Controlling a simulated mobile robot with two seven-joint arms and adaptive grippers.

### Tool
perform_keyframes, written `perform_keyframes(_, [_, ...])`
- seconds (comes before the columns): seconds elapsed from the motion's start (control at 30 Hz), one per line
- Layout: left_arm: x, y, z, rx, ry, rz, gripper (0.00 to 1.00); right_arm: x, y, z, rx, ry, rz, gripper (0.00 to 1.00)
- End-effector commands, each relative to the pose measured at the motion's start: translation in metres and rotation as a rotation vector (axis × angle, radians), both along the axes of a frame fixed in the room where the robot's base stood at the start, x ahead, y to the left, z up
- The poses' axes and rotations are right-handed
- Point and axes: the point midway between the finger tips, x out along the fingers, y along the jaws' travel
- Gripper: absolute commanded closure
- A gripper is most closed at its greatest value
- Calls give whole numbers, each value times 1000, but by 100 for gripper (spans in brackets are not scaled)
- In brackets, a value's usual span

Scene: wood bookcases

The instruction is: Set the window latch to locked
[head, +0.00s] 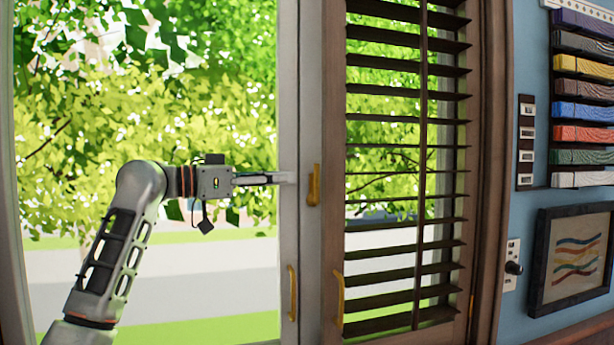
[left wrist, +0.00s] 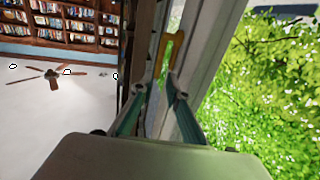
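The window latch (head: 314,186) is a small gold-yellow piece, standing roughly upright on the pale window frame (head: 311,100) beside the dark shutter. It also shows in the left wrist view (left wrist: 172,46), just beyond my fingertips. My left gripper (head: 284,177) reaches in from the left, its fingertips a little left of the latch in the head view. In the left wrist view my left gripper (left wrist: 157,87) has its two green-sided fingers apart, with nothing held between them. I cannot tell whether a fingertip touches the latch. My right gripper is not in view.
Two gold handles, one on the window (head: 292,293) and one by the shutter (head: 339,300), sit below the latch. The slatted dark wood shutter (head: 406,170) stands close on the right.

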Motion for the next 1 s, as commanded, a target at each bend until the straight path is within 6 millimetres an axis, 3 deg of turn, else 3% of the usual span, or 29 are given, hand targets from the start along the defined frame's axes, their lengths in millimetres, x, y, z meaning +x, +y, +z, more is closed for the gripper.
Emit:
perform_keyframes(0.2, [16, -32, 1, -2, 3, -4, 84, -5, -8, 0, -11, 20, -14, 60])
perform_keyframes(0.43, [29, -53, 1, 0, 1, -2, 84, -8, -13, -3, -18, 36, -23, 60])
perform_keyframes(0.77, [31, -56, 0, 1, 0, 0, 84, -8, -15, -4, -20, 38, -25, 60])
perform_keyframes(0.87, [31, -56, 0, 1, 0, 0, 100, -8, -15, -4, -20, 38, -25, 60])
perform_keyframes(1.0, [31, -56, 0, 1, 0, 0, 100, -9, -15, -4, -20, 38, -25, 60])
